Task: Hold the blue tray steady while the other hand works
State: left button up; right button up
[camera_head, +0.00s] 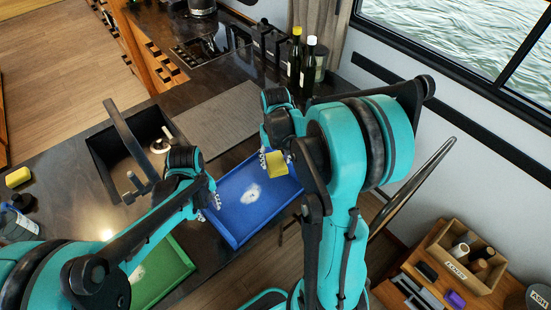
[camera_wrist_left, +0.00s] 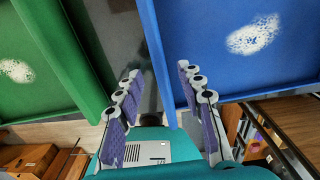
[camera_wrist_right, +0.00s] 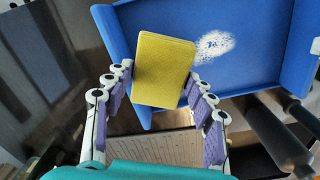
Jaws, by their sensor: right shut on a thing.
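The blue tray (camera_head: 233,222) lies on the dark counter with a white patch (camera_head: 251,193) on its floor. My left gripper (camera_head: 211,199) is at the tray's left side. In the left wrist view its fingers (camera_wrist_left: 157,70) are spread, one on each side of the blue tray's wall (camera_wrist_left: 155,60), with gaps visible between fingers and wall. My right gripper (camera_head: 277,130) is over the tray's far right part, shut on a yellow sponge (camera_head: 276,163). In the right wrist view the sponge (camera_wrist_right: 163,70) sits between the fingertips and covers part of the tray (camera_wrist_right: 255,20). Whether it touches the tray is unclear.
A green tray (camera_head: 163,273) with a white patch lies left of the blue one. A sink (camera_head: 115,150), a grey mat (camera_head: 215,117), bottles (camera_head: 308,62) and another yellow sponge (camera_head: 18,177) are around. A wooden box (camera_head: 464,250) stands on a side table at right.

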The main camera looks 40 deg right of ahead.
aim_at(210, 214)
pick_arm(q)
jog(key=shift+f, duration=3.4)
grip_shut()
